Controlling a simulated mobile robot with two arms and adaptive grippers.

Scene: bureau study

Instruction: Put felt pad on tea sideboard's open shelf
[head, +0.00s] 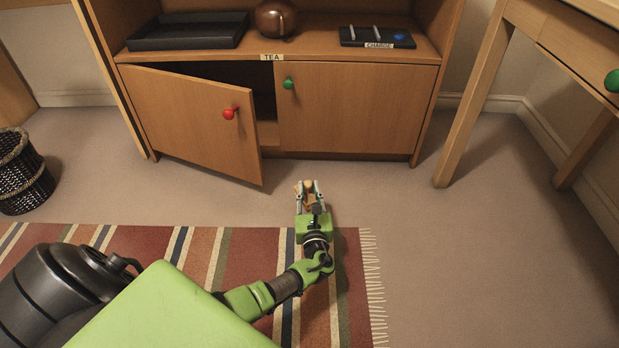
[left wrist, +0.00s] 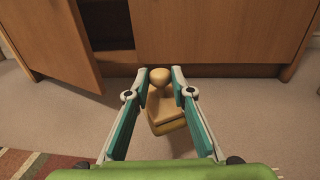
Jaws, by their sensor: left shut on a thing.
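My left gripper (head: 309,184) is low over the floor in front of the sideboard, reaching away from me. It is shut on the felt pad (left wrist: 167,112), a tan block with a round knob on it; the knob (left wrist: 161,77) sits between the fingertips. In the head view the pad is small and partly hidden by the fingers. The tea sideboard (head: 362,108) stands ahead, with a TEA label on its shelf edge. Its open shelf (head: 315,47) lies above the doors, higher than and beyond the gripper. My right gripper is not in view.
The shelf holds a black tray (head: 190,32), a brown round pot (head: 276,18) and a dark charging pad (head: 377,37). The left door (head: 190,118) with a red knob stands ajar; the right door is shut. A desk (head: 478,95) stands right, a wicker basket (head: 22,172) left.

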